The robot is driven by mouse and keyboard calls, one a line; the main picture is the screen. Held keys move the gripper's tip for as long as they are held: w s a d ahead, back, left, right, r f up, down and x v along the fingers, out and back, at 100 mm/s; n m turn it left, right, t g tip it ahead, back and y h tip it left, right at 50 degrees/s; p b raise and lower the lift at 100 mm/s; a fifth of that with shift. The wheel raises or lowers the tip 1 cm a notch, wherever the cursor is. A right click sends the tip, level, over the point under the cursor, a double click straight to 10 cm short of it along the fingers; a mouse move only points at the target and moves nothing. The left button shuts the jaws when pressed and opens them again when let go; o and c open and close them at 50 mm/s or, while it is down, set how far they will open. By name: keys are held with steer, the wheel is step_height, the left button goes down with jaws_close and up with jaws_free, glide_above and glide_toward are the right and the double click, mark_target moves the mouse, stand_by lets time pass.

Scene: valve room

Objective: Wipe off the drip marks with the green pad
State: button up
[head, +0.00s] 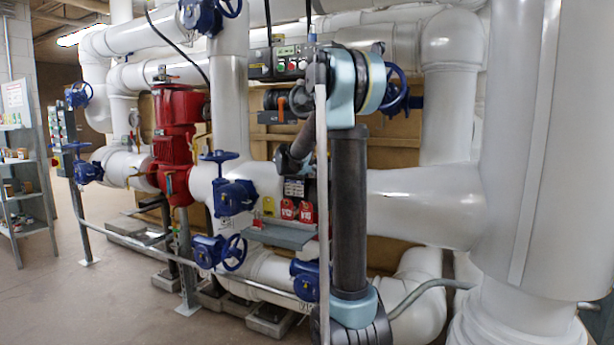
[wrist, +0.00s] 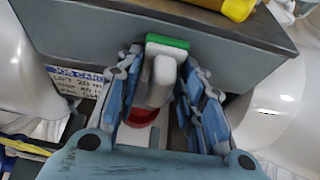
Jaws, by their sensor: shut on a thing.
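In the wrist view my gripper (wrist: 160,100) is shut on the pale grey, blocky handle of the green pad (wrist: 167,41). The pad shows as a green strip at the far end of the handle, close to the front face of a grey ledge (wrist: 100,25). I cannot tell whether it touches the ledge. A red rounded piece (wrist: 143,117) shows low between the fingers. In the head view my arm hides most of that spot, and I cannot make out the gripper or pad clearly. I cannot make out drip marks in either view.
A job card (wrist: 75,78) hangs left of my fingers, and a yellow object (wrist: 238,9) is on the ledge. A grey rail (head: 140,240) runs in front.

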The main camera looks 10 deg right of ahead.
steer(key=shift+s+d, duration=0.25)
steer(key=shift+d, duration=0.1)
steer(key=shift+a, duration=0.1)
steer(key=w+a, duration=0.4)
steer(key=a, duration=0.1)
steer(key=shift+w+a+r, duration=0.2)
steer(key=shift+w+a, duration=0.1)
steer(key=shift+s+d, duration=1.2)
steer(key=shift+d, duration=0.3)
steer(key=shift+c, duration=0.4)
steer(key=shift+s+d, duration=0.5)
steer(key=shift+d, duration=0.25)
steer(key=shift+s+d, duration=0.45)
steer(key=shift+d, duration=0.3)
